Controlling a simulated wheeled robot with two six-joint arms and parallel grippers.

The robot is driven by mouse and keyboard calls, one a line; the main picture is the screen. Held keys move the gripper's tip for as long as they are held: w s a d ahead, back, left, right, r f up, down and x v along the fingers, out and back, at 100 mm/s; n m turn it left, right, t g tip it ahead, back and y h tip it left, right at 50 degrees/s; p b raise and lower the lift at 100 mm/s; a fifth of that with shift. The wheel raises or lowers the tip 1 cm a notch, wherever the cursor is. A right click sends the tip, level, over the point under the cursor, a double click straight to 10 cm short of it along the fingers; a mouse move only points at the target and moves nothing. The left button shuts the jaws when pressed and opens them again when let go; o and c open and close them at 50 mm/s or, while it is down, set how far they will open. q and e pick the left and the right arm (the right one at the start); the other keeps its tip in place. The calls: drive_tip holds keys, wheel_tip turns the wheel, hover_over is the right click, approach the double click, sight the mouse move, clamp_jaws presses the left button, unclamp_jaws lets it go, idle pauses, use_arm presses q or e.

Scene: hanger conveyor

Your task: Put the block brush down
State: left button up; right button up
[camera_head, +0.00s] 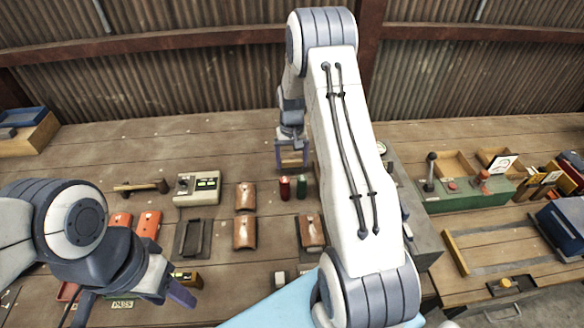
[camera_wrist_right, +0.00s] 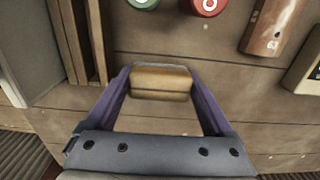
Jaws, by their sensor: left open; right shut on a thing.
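The block brush (camera_wrist_right: 160,80) is a tan wooden block. In the right wrist view it lies across between the two purple fingers of my right gripper (camera_wrist_right: 161,85), which is shut on it. In the head view my right gripper (camera_head: 292,162) is over the back middle of the wooden table, behind the red and green cans; the brush is too small there to make out clearly. I cannot tell whether it touches the table. My left gripper (camera_head: 181,290) is open at the front left, away from the brush.
A red can (camera_head: 284,188) and a green can (camera_head: 301,187) stand close in front of my right gripper. Brown leather pieces (camera_head: 245,232), a beige device (camera_head: 197,188) and a mallet (camera_head: 140,187) lie to the left. The table's back strip left of my right gripper is clear.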

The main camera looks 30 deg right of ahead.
sight(292, 170)
wheel_tip(292, 170, down, 4)
drive_tip(key=shift+r+p, duration=0.2)
drive_tip(key=shift+p, duration=0.3)
drive_tip(key=shift+f, duration=0.1)
drive_tip(key=shift+f, duration=0.1)
